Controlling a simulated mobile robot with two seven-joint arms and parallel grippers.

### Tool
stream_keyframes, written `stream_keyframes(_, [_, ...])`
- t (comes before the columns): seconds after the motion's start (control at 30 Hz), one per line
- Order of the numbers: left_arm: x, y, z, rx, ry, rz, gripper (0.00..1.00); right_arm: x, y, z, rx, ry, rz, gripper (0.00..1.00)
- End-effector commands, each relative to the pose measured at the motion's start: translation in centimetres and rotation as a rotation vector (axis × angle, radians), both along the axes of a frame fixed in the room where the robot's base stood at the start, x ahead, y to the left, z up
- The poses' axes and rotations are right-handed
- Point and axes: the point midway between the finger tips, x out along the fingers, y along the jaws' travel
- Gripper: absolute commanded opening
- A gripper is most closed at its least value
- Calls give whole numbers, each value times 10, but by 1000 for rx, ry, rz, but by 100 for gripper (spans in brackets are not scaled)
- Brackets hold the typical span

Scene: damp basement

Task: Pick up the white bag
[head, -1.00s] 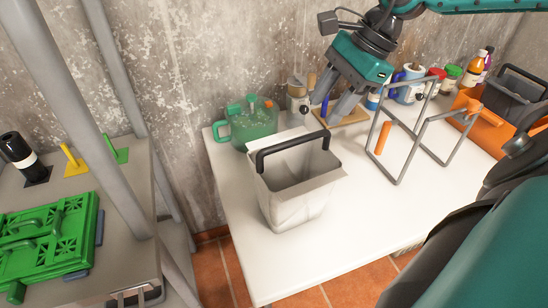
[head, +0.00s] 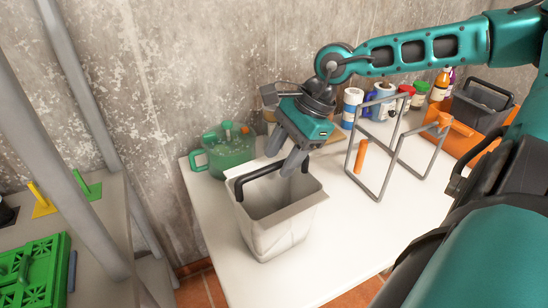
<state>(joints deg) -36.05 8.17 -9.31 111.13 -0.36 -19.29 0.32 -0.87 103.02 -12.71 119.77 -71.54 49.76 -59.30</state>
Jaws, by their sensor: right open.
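The white bag (head: 272,236) is an open-topped, off-white, box-like container with a black handle (head: 243,178) raised over its mouth. It stands upright on the white table, near its left end. My right gripper (head: 281,164) is open, points down, and is over the back part of the bag. Its fingers are close to the handle's top bar and overlap it in the picture; I cannot tell whether they touch it. Part of the handle is hidden behind the fingers. My left gripper is not in view.
A green jug (head: 228,150) stands just behind the bag at left. A grey wire frame with an orange grip (head: 361,157) stands to the right. Bottles and an orange crate (head: 479,126) are farther right. A shelf with a green case (head: 36,272) is at far left.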

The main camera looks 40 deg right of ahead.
Motion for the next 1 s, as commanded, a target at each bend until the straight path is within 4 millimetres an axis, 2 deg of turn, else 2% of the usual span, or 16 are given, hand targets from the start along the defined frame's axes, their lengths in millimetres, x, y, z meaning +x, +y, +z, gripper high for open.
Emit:
stream_keyframes(0.6, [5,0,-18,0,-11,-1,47,12,13,-42,-1,4,0,46])
stream_keyframes(1.0, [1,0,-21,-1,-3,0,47,14,15,-45,1,0,0,46])
